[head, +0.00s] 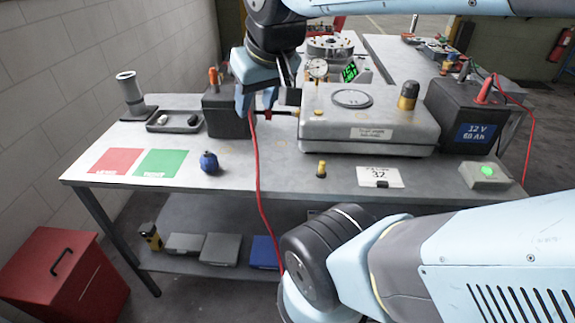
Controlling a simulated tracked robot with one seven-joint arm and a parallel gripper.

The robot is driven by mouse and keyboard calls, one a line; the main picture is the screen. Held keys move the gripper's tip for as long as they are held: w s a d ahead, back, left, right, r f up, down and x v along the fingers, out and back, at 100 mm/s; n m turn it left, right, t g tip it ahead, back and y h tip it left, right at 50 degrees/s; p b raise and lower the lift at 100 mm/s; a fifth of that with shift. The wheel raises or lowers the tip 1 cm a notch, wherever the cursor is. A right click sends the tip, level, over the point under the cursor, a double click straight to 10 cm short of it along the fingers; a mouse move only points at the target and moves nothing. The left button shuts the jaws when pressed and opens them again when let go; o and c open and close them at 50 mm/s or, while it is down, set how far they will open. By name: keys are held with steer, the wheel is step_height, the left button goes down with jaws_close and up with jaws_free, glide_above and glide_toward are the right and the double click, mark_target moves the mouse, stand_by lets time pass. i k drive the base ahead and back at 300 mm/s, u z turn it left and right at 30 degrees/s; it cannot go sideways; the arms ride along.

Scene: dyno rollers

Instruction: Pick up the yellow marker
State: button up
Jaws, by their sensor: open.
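A small yellow piece with a darker base (321,169), which looks like the yellow marker, stands upright on the grey workbench (285,185), in front of the large grey case. My gripper (266,108) hangs above the bench, up and to the left of the yellow piece and apart from it. Its fingers are open, with a dark box and a red cable behind and below them. I cannot tell whether a finger touches that cable.
A grey case (372,150) with a gauge stands behind the yellow piece. A blue round object (209,162) stands to the left, a number card (380,177) to the right. A red cable (256,175) hangs over the bench's front edge. A battery (465,120) stands at right.

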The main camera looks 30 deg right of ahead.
mark_target(321, 174)
steer(key=u, duration=0.55)
steer(key=k, duration=2.2)
steer(key=z, duration=0.6)
steer(key=i, duration=1)
